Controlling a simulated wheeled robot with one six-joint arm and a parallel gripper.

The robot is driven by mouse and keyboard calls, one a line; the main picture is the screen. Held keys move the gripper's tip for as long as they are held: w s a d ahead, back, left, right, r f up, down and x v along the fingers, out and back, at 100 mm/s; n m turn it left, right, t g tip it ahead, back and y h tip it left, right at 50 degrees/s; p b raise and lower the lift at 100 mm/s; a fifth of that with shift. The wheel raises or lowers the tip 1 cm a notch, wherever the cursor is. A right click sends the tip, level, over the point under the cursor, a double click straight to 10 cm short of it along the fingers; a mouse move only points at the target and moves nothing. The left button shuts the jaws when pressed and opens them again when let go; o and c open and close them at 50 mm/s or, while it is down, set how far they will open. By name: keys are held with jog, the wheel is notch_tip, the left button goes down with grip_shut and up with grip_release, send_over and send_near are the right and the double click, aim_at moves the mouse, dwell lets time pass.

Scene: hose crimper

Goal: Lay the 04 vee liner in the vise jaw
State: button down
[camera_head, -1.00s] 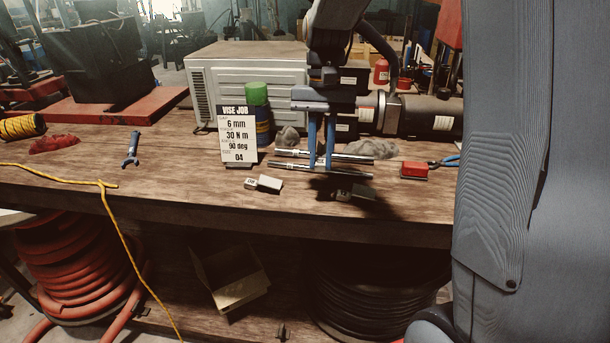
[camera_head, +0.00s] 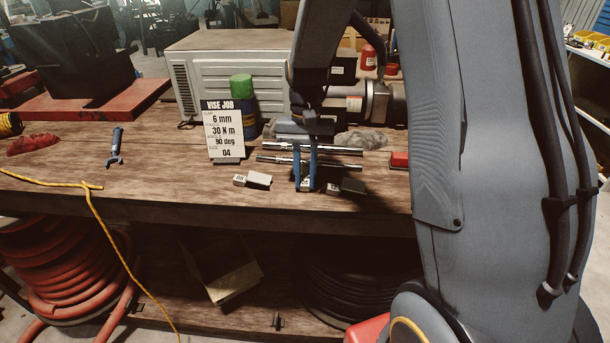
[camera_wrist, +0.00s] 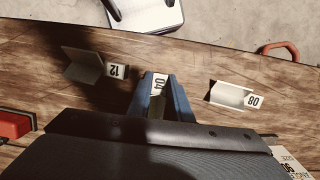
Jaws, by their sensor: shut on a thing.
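My gripper (camera_head: 305,189) is down at the front part of the bench, its blue fingers shut on the 04 vee liner. In the wrist view the fingers (camera_wrist: 160,98) stand on either side of the 04 liner (camera_wrist: 158,82), whose white numbered end faces the camera. The 08 liner (camera_wrist: 235,96) lies to its right there, and the 12 liner (camera_wrist: 85,68) to its left. In the head view the 08 liner (camera_head: 258,179) is left of my gripper and the dark 12 liner (camera_head: 352,187) is right of it. I cannot make out the vise jaw.
A job card (camera_head: 223,131) reading 6 mm, 30 N m, 90 deg, 04 stands behind at left. Metal rods (camera_head: 285,161) lie just behind my gripper. The bench front edge (camera_head: 200,208) is close.

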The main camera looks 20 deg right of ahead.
aim_at(306, 176)
jog(key=shift+f, duration=0.4)
jog(key=shift+s+f, duration=0.1)
jog(key=shift+f, duration=0.05)
jog(key=c, duration=1.6)
grip_release()
jog(key=shift+f, duration=0.1)
jog(key=shift+s, duration=0.15)
jog(key=a+b+v, duration=0.1)
jog(key=b+v, duration=0.2)
jog(key=v, duration=1)
jog(key=s+f+n+t, duration=0.1)
jog(key=s+f, duration=0.3)
jog(key=s, duration=0.1)
jog(key=s+f+n+t, duration=0.1)
jog(key=s+f+n, duration=0.1)
jog(key=s+f, duration=0.2)
jog(key=s+f+n+t, duration=0.1)
jog(key=s+f, duration=0.3)
jog(key=s, duration=0.2)
jog(key=shift+s+h, duration=0.1)
jog(key=shift+h, duration=0.3)
